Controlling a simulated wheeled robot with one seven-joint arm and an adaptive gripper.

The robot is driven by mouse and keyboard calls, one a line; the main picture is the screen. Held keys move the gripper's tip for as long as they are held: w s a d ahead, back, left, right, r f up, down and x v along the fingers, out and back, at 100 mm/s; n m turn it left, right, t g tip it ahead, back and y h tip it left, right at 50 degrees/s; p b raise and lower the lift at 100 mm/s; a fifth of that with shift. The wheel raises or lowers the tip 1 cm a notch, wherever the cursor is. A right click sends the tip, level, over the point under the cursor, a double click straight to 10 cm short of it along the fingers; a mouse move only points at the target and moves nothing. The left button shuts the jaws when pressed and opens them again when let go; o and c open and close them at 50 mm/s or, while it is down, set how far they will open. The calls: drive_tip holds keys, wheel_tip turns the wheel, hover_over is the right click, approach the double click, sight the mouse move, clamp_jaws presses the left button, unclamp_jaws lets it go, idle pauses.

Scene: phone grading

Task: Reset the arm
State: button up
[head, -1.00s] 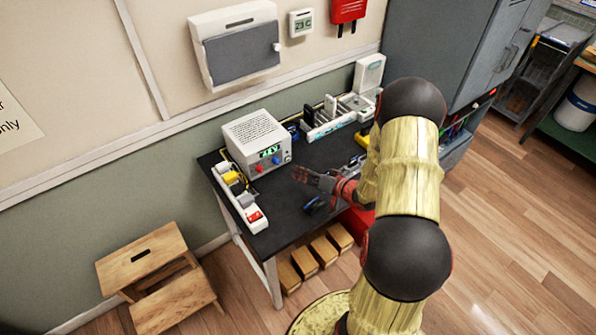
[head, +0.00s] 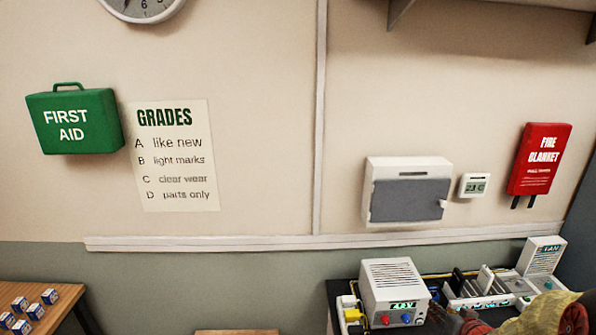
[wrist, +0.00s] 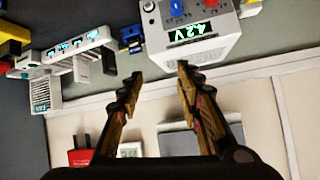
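My gripper (wrist: 157,76) shows in the wrist view with its two fingers apart and nothing between them. The power supply (wrist: 197,35), a pale box reading 4.2 V, is beyond the fingertips. In the head view my gripper (head: 447,316) is at the bottom right, just right of the power supply (head: 393,288). My arm (head: 545,312) runs in from the bottom right corner. Most of the arm is outside the head view.
A white rack (head: 490,290) and a white fan unit (head: 541,257) stand on the dark bench to the right. A wall cabinet (head: 408,190), thermostat (head: 474,186) and fire blanket (head: 539,160) hang above. Another table (head: 62,307) with small boxes is at the left.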

drive_tip(key=s+a+r+g+h, duration=0.1)
drive_tip(key=s+a+r, duration=0.4)
drive_tip(key=r, duration=0.2)
drive_tip(key=s+a+r+g+h, duration=0.1)
drive_tip(key=s+a+r+g, duration=0.1)
drive_tip(key=s+a+r, duration=0.5)
drive_tip(key=s+a+r+n+g+y, duration=0.1)
drive_tip(key=s+a, duration=0.4)
drive_tip(key=s, duration=0.4)
drive_tip(key=s+a+r+n+g+y, duration=0.1)
drive_tip(key=s+a+r+n+y, duration=0.1)
drive_tip(key=s+a, duration=0.4)
drive_tip(key=s, duration=0.3)
drive_tip(key=shift+a+r+g, duration=0.15)
drive_tip(key=shift+a+g, duration=0.1)
drive_tip(key=shift+g, duration=0.05)
drive_tip(key=shift+w, duration=0.1)
